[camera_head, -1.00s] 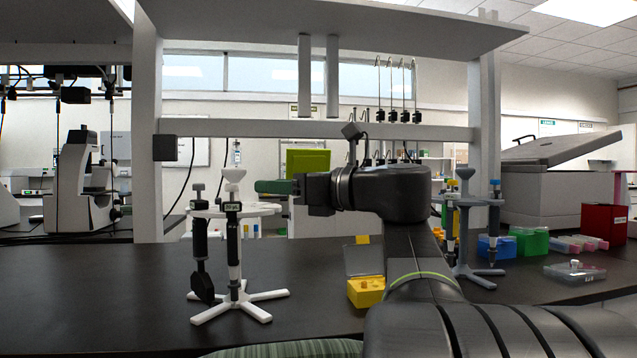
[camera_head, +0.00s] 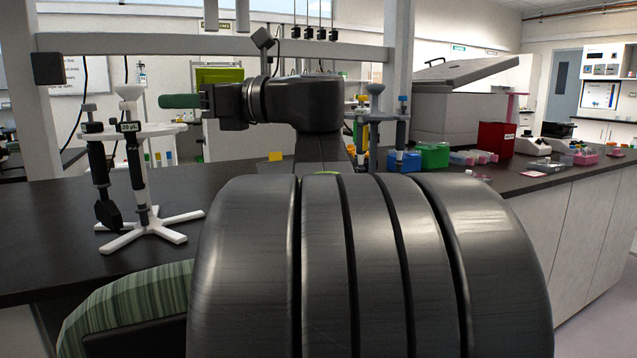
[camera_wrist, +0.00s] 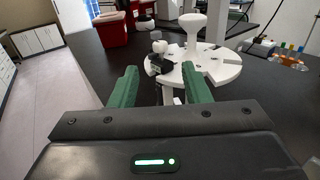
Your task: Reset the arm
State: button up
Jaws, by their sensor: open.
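My gripper (camera_head: 180,101) is at the upper left of my black arm in the head view, pointing left. Its two green fingers show apart in the wrist view (camera_wrist: 160,82), with nothing held between them. A white pipette stand (camera_head: 150,232) with dark-handled pipettes is on the black bench in the head view. A round white stand top (camera_wrist: 215,66) with a white knob lies beyond the fingers in the wrist view, apart from them. My arm hides the middle of the bench.
A grey-blue stand (camera_head: 372,130), a blue rack (camera_head: 404,161), a green rack (camera_head: 434,156) and a red box (camera_head: 496,139) stand on the bench right of my arm. The floor at far right is clear.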

jog(key=a, duration=0.4)
jog(key=w+a+b, duration=0.1)
jog(key=a, duration=0.7)
jog(key=shift+w+b, duration=0.3)
jog(key=shift+d, duration=0.15)
